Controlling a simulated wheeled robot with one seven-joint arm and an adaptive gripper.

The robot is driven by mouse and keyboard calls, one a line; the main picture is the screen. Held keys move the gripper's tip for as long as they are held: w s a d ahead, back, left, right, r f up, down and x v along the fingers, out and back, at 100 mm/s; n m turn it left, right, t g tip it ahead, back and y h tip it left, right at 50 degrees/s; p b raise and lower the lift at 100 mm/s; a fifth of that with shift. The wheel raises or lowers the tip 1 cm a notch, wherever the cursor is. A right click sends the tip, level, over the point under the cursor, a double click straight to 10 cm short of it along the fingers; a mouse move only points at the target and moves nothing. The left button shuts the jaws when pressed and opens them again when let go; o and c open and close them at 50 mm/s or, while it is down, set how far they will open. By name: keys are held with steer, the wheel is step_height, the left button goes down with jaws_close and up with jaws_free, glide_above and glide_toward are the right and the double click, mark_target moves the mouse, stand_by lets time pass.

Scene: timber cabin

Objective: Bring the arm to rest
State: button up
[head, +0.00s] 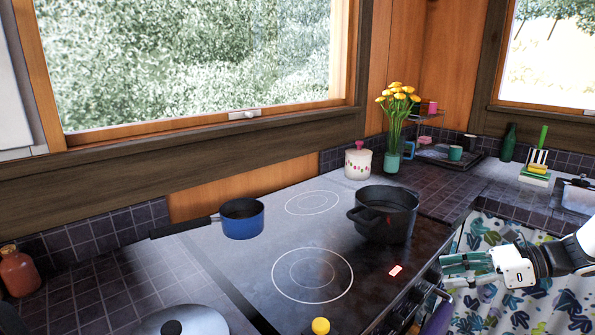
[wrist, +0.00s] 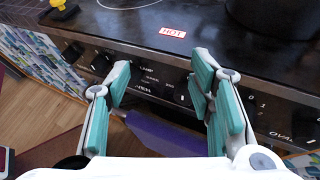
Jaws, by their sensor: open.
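My gripper (head: 468,270) is at the right of the head view, in front of the stove's front edge and beside the patterned curtain. In the wrist view my gripper (wrist: 160,88) shows two teal-padded fingers spread apart with nothing between them. It faces the stove's control panel (wrist: 150,80), with knobs and lettering, just below the cooktop. My arm enters from the right edge of the head view.
A dark pot (head: 386,214) and a blue saucepan (head: 242,220) stand around the black cooktop (head: 250,262). A red HOT label (head: 396,270) lies near its front edge. A yellow-topped object (head: 320,326) is at the near edge. A flower vase (head: 392,162) stands behind.

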steer(key=s+a+r+n+g+h+p, duration=0.4)
steer(key=s+a+r+n+g+h, duration=0.15)
steer(key=s+a+r+n, duration=0.9)
steer(key=s+a+r+n+t+h+p, duration=0.2)
steer(key=s+r+n+h, duration=0.1)
steer(key=s+n, duration=0.2)
steer(key=s+a+r+n+t+h+p, duration=0.1)
steer(key=s+a+r+n+t+h, duration=0.1)
steer(key=s, duration=0.7)
steer(key=r+n+h, duration=0.1)
steer(key=n, duration=0.1)
steer(key=shift+s+a+r+n+p, duration=0.15)
steer(key=shift+n+p, duration=0.2)
